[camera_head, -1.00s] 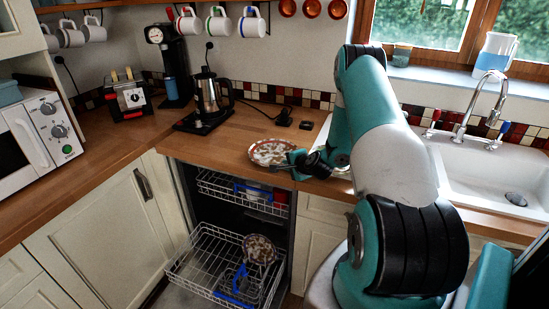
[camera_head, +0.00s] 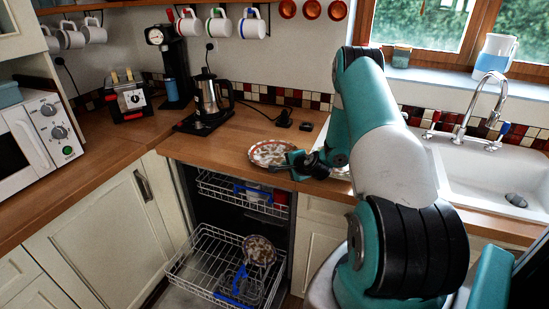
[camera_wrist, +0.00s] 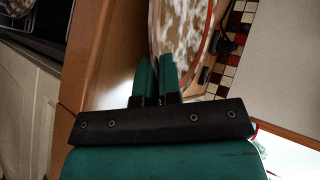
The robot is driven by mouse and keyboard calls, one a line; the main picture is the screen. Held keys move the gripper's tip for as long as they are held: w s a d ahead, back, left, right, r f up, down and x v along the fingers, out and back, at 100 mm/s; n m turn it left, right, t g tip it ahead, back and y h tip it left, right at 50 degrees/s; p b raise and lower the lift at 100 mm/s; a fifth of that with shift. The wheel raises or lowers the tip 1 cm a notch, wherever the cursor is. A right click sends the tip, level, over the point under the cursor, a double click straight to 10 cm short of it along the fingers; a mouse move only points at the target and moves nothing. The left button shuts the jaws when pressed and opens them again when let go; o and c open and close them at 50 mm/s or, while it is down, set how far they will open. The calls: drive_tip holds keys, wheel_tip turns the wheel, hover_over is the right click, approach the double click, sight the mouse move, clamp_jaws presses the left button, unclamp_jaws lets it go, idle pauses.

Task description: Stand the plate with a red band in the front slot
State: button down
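The plate with a red band (camera_head: 270,153) lies on the wooden counter near its front edge, above the dishwasher. It has a mottled brown and white face and fills the top middle of the wrist view (camera_wrist: 182,25). My gripper (camera_head: 291,158) is low at the plate's right edge. In the wrist view its two green fingers (camera_wrist: 157,68) stand close together with the plate's rim at their tips, and they look shut on it; the exact contact is hidden. The dishwasher's lower rack (camera_head: 205,262) is pulled out. The front slot cannot be made out clearly.
Another mottled plate (camera_head: 259,250) stands in the lower rack near blue parts (camera_head: 240,280). The upper rack (camera_head: 225,190) is above. A kettle (camera_head: 208,95) stands behind left of the plate, and the sink (camera_head: 490,180) is at right.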

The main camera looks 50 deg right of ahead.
drive_tip(key=shift+r+p, duration=1.4)
drive_tip(key=shift+r, duration=1.05)
